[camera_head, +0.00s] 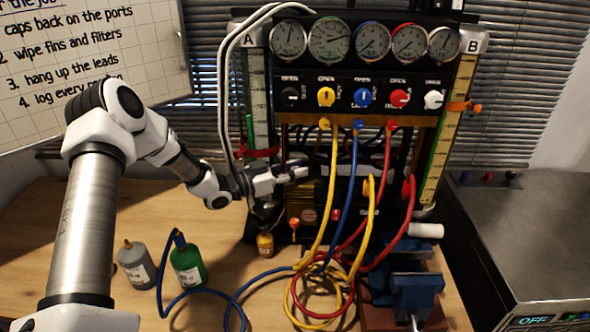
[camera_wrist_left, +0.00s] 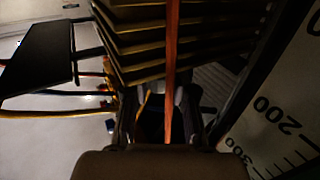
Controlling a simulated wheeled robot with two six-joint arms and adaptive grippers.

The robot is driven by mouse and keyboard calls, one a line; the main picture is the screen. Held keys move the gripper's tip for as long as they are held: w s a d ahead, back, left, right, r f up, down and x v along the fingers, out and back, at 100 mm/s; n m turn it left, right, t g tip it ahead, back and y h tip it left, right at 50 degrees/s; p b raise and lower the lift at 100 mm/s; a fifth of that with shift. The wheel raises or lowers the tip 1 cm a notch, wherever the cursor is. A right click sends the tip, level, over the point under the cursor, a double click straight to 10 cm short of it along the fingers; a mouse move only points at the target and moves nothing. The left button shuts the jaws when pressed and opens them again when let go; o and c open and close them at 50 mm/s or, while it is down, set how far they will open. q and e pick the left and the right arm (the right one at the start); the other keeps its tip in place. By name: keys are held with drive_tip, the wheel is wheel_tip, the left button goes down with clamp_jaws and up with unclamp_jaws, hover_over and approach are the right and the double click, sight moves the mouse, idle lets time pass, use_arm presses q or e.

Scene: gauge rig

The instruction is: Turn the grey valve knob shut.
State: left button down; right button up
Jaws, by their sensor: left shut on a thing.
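My left gripper (camera_head: 298,170) reaches in from the left to the lower front of the gauge rig, below the knob panel. The panel's row has a black knob (camera_head: 290,94), a yellow, a blue and a red knob, and a pale white or grey knob (camera_head: 433,100) at the right end. The gripper is apart from this row. My right gripper is out of view.
Yellow, blue and red hoses (camera_head: 323,285) hang and coil on the table. A grey bottle (camera_head: 136,266) and a green bottle (camera_head: 188,266) stand at left. A blue vise (camera_head: 415,292) stands at front right. A red clip (camera_head: 258,153) sits on tube A beside my gripper.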

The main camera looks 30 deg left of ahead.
sight(296, 167)
use_arm(q)
drive_tip(key=c, duration=0.9)
unclamp_jaws()
wheel_tip(296, 167, up, 10)
drive_tip(key=shift+f, duration=0.1)
drive_tip(key=shift+w, duration=0.1)
